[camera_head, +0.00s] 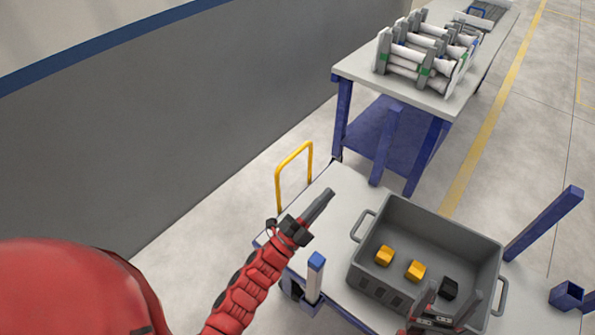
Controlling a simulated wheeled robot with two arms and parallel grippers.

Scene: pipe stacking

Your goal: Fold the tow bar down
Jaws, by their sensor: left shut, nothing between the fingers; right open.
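The tow bar (294,155) is a yellow U-shaped handle that stands upright at the far left end of the blue-and-white cart (340,190). Its lower ends are near the cart's edge; the hinge is too small to make out. My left gripper (328,194) is shut and empty. It shows over the cart's top, to the right of and below the tow bar in the picture, apart from it. My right gripper (449,304) is open, low over the near side of the grey bin.
The grey bin (440,227) on the cart holds two yellow blocks (384,255) (416,270) and a black block (449,288). Behind, a blue table (364,76) carries racks of white pipes (412,54). Floor beside the grey wall is clear.

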